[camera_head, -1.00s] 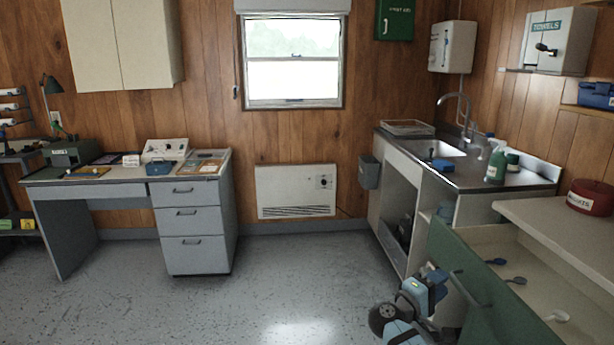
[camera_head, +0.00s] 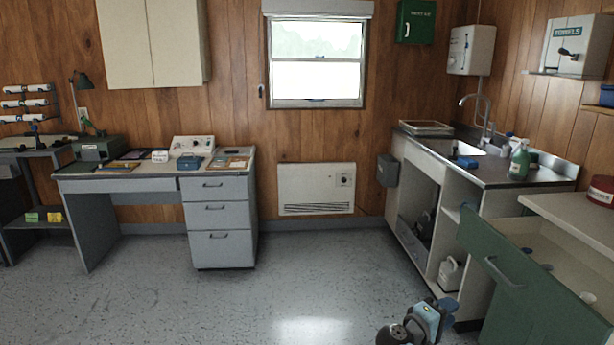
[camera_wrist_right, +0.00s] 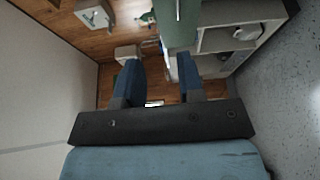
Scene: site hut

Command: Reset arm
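My right arm's wrist and gripper (camera_head: 440,306) show at the bottom right of the head view, low in front of the sink cabinet and left of the open green drawer (camera_head: 530,290). The gripper is apart from the drawer's handle (camera_head: 503,271). In the right wrist view, the two blue fingers of the right gripper (camera_wrist_right: 159,68) stand apart with nothing held between them. My left gripper is in neither view.
The drawer sticks out at the right, with a few small items inside. The sink counter (camera_head: 485,172) has a green spray bottle (camera_head: 519,160) on it. A grey desk (camera_head: 218,220) stands at the left. The floor (camera_head: 290,280) between is clear.

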